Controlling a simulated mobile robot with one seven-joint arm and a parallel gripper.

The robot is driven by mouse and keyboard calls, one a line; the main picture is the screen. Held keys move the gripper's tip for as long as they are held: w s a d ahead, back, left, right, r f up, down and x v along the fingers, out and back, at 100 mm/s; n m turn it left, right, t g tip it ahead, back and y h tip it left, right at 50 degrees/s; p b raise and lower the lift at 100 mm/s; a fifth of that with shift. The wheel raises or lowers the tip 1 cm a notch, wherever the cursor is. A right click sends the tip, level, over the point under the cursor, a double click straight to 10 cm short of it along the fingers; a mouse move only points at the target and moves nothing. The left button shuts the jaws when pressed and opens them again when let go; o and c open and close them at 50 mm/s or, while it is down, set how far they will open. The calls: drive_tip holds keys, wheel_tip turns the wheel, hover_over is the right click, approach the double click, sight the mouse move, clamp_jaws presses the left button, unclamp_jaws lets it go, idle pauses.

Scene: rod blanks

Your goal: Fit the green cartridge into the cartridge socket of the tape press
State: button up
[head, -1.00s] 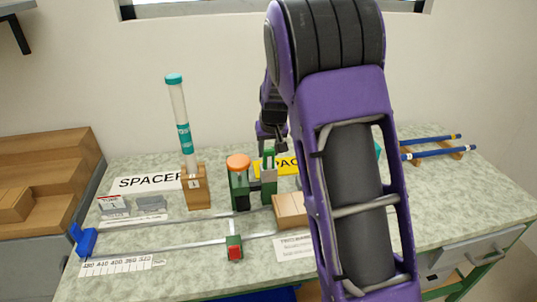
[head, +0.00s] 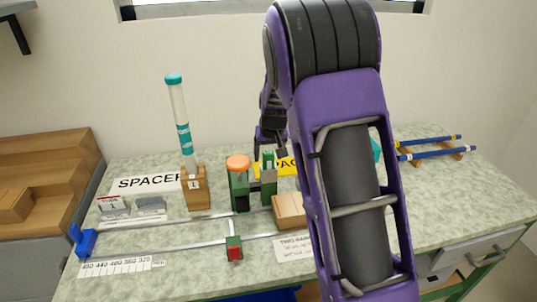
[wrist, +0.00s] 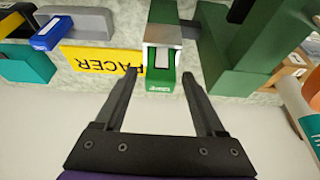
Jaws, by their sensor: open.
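The green tape press (head: 240,190) with an orange round top stands mid-bench, and its green body also shows in the wrist view (wrist: 240,45). The green cartridge (wrist: 160,80), with a small white label, stands upright at a grey metal part beside the press body. It shows as a narrow green upright in the head view (head: 268,161). I cannot tell how deep it sits in the socket. My gripper (wrist: 160,76) is open, with one finger on each side of the cartridge and gaps visible. In the head view my gripper (head: 270,145) is just behind the press, partly hidden by my arm.
A clear tube with teal bands (head: 181,125) stands in a wooden block left of the press. A wooden block (head: 289,211) is close to its right. Metal rails (head: 190,223) run in front. A yellow sign (wrist: 100,60) and a blue-and-grey block (wrist: 72,25) are nearby.

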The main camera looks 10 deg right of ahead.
drive_tip(key=v, duration=1.2)
drive_tip(key=shift+r+p, duration=0.2)
drive_tip(key=shift+p, duration=0.15)
drive_tip(key=shift+w+r, duration=0.1)
